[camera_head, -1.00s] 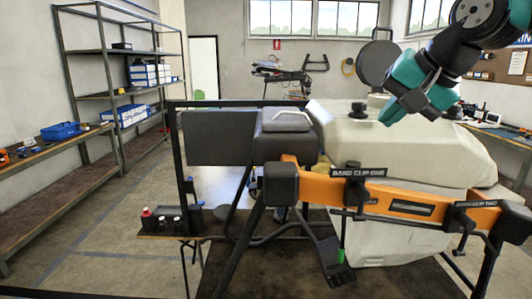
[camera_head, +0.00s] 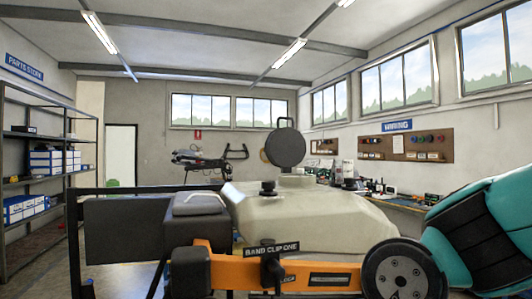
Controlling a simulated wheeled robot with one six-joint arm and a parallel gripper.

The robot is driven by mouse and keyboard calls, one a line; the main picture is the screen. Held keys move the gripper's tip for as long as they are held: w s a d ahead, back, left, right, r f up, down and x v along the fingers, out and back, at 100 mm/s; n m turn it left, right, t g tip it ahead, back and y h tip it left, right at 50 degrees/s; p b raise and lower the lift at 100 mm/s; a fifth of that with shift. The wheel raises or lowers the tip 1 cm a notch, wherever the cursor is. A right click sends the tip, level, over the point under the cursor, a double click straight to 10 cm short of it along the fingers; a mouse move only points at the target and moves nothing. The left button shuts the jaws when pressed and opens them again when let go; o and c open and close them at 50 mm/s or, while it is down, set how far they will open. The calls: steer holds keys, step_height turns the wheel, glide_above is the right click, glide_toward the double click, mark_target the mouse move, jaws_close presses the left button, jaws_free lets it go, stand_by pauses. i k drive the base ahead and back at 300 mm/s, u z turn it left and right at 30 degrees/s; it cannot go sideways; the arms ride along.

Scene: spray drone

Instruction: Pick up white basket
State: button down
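I see nothing that is plainly a white basket. White and blue boxes (camera_head: 53,160) stand on the shelf rack at the left, but they look like boxes, and their detail is too small to tell. A large off-white tank (camera_head: 310,225) sits on the spray drone in the middle. My teal and black arm fills the lower right corner, in front of the drone's right end. My gripper is outside the picture.
The drone's orange bar (camera_head: 285,274) with the label "BAND CLIP ONE" and its black box (camera_head: 128,228) stand close in front. A metal shelf rack (camera_head: 98,150) is at the left. A workbench (camera_head: 400,200) runs along the right wall.

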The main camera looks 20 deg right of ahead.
mark_target(300, 172)
steer(key=z, duration=0.5)
steer(key=k, duration=1.15)
steer(key=u, duration=0.5)
steer(key=i, duration=1.4)
steer(key=z, duration=0.45)
